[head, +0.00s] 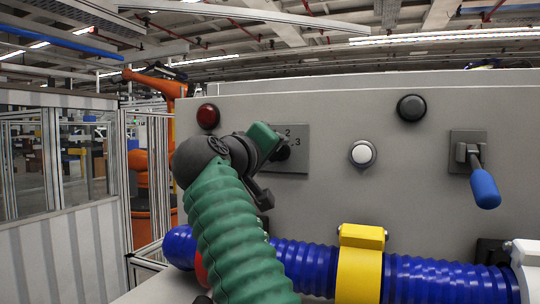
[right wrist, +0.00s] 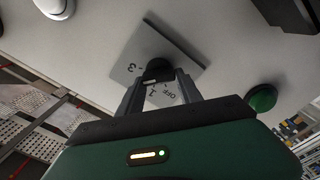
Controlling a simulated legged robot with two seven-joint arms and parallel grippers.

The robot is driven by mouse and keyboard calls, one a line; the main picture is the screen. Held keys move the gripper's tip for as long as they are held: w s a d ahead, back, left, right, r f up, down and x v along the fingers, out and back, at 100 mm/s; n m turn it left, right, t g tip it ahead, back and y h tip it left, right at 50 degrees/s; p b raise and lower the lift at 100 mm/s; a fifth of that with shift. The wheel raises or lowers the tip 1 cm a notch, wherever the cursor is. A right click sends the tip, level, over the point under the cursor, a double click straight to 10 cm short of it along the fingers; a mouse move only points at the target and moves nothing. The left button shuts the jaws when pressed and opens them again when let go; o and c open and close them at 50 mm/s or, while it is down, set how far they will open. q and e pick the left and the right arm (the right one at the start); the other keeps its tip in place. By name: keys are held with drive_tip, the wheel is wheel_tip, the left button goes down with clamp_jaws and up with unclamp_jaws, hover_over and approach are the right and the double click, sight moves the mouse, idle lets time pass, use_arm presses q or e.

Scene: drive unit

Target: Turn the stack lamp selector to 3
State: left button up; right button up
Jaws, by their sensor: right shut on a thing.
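The stack lamp selector is a dark round knob (right wrist: 158,66) on a square grey plate (head: 298,162) on the panel. In the head view the plate shows "2" and "3"; my gripper covers its left part. My right gripper (head: 276,150) reaches the plate from the left. In the right wrist view the plate (right wrist: 187,47) shows "3", "1" and "OFF", and the two fingers of my right gripper (right wrist: 158,80) are shut on the knob from both sides. My left gripper is not in view.
A red lamp (head: 208,116), a black button (head: 411,108), a white button (head: 362,153) and a blue-handled lever (head: 484,188) are on the panel. A blue hose (head: 445,281) with a yellow clamp (head: 360,270) runs below. The wrist view shows a green dome (right wrist: 262,98).

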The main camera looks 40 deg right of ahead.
drive_tip(key=shift+f+m, duration=0.2)
drive_tip(key=shift+m, duration=0.75)
drive_tip(key=shift+f+m, duration=0.15)
drive_tip(key=shift+m, duration=0.8)
drive_tip(key=o, duration=1.2)
drive_tip(key=shift+s, duration=0.1)
drive_tip(key=shift+o, duration=0.9)
drive_tip(key=shift+d+r, duration=0.1)
drive_tip(key=b+v, duration=0.3)
drive_tip(key=v, duration=1.4)
drive_tip(key=shift+w+d, duration=0.15)
drive_tip(key=shift+w, duration=0.15)
